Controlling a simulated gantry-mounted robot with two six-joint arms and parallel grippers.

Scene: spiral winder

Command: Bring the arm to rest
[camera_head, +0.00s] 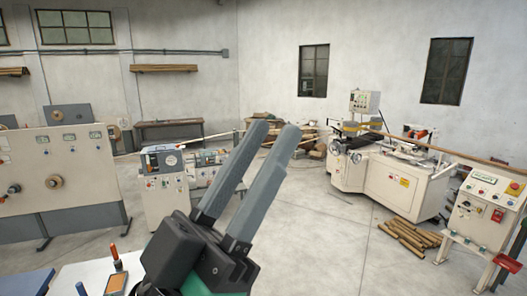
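My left gripper (273,130) is large in the middle of the head view, pointing up and slightly right. Its two long grey fingers stand a little apart with a narrow gap between them, and I see nothing held there. Its dark body is at the bottom centre. My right gripper does not show.
A white table (97,270) with an orange-handled tool (116,258) is at the bottom left. A cream panel machine (60,170) stands at left, a winder machine (395,180) at right, and a control console (483,205) at far right. Tubes (408,236) lie on the open floor.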

